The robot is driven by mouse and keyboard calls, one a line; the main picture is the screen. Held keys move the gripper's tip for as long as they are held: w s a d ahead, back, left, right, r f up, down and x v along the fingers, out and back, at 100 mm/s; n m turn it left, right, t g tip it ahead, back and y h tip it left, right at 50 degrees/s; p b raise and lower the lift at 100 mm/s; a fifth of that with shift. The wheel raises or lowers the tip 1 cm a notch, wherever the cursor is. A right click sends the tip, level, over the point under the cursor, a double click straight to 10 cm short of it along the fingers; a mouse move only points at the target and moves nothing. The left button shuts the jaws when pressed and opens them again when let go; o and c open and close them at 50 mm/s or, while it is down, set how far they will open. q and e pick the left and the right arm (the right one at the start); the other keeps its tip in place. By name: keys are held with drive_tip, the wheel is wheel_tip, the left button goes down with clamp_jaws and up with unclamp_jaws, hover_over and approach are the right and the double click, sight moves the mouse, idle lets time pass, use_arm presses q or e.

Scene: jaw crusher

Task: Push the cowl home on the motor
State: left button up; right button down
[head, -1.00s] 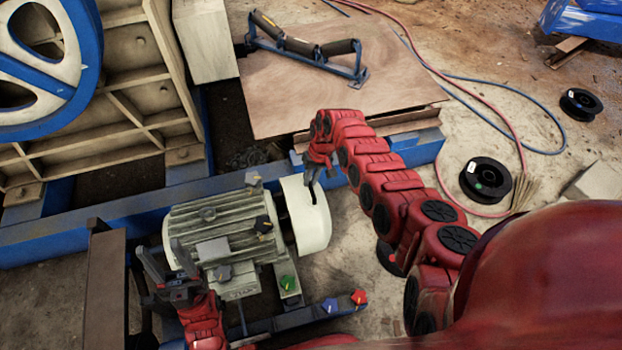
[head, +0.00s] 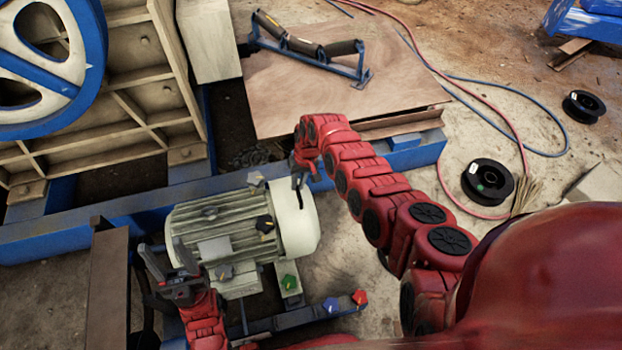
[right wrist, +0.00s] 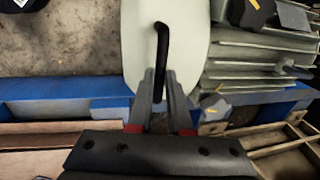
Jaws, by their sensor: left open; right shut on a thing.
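The grey finned motor (head: 212,232) lies on the blue frame, at lower left in the head view. The white cowl (head: 303,228) is at the motor's right end, its rim up against the motor body; I cannot tell whether it is fully seated. My right gripper (head: 297,180) is shut on the cowl's black handle (right wrist: 162,45), which stands between the fingers in the right wrist view. The cowl (right wrist: 140,30) and motor fins (right wrist: 255,70) show side by side there. My left gripper (head: 165,250) is open and empty at the motor's left end.
A plywood sheet (head: 330,95) carries a roller frame. Spools (head: 487,181) and hoses lie at right.

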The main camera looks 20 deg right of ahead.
drive_tip(key=shift+s+a, duration=0.1)
drive_tip(key=shift+a, duration=0.75)
drive_tip(key=c, duration=0.8)
unclamp_jaws()
drive_tip(key=shift+a, duration=0.1)
drive_tip(key=shift+c, duration=0.2)
drive_tip(key=shift+r, duration=0.1)
drive_tip(key=shift+d+r+p, duration=0.2)
drive_tip(key=shift+r+p, duration=0.1)
drive_tip(key=d+r+p, duration=0.2)
drive_tip(key=d+r, duration=0.1)
drive_tip(key=r, duration=1.3)
drive_tip(key=shift+p, duration=0.35)
